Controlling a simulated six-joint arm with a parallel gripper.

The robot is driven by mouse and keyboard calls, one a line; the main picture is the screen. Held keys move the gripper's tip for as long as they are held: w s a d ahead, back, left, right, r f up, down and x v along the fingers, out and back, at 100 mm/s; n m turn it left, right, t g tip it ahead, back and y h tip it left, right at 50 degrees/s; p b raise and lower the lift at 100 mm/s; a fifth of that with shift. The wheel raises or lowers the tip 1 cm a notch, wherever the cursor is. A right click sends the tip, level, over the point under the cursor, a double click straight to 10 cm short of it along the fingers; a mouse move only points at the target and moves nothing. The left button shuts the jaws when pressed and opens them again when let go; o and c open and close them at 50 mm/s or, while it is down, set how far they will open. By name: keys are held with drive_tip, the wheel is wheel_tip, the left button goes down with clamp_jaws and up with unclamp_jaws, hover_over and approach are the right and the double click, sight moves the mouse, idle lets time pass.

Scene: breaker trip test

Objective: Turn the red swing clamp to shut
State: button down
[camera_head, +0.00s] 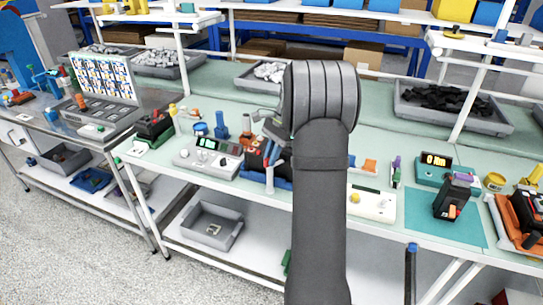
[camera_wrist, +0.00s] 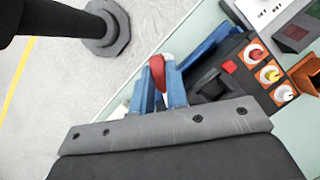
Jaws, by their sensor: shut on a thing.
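The red swing clamp (camera_wrist: 157,73) shows in the wrist view as a short red handle, upper middle, at the near end of a blue and black fixture (camera_wrist: 209,47). My gripper (camera_wrist: 160,88) has its two blue fingers closed around the red handle, one on each side. The lower part of the handle is hidden by the fingers. In the head view, my arm covers much of this spot, and my gripper (camera_head: 272,146) shows only in part beside a dark device (camera_head: 254,160) with blue parts at its front. The clamp's angle is hard to tell.
In the head view, a grey meter box (camera_head: 208,157) stands left and a white box (camera_head: 372,204) right. A black device on a teal mat (camera_head: 425,226) is further right.

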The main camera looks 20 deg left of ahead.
drive_tip(key=n+h, duration=0.1)
drive_tip(key=n, duration=0.2)
drive_tip(key=n+h, duration=0.1)
drive_tip(key=n, duration=0.2)
drive_tip(key=shift+w+a, duration=0.1)
drive_tip(key=shift+a, duration=0.05)
drive_tip(key=shift+n, duration=0.4)
drive_tip(key=c, duration=1.4)
unclamp_jaws()
drive_tip(key=shift+c, duration=0.2)
drive_tip(key=shift+r, duration=0.1)
drive_tip(key=v, duration=1.1)
drive_tip(key=shift+w+a+r, duration=0.2)
drive_tip(key=shift+w+r, duration=0.1)
drive_tip(key=shift+w, duration=0.05)
drive_tip(key=x, duration=1.2)
drive_tip(key=shift+s+d, duration=0.2)
drive_tip(key=shift+s, duration=0.05)
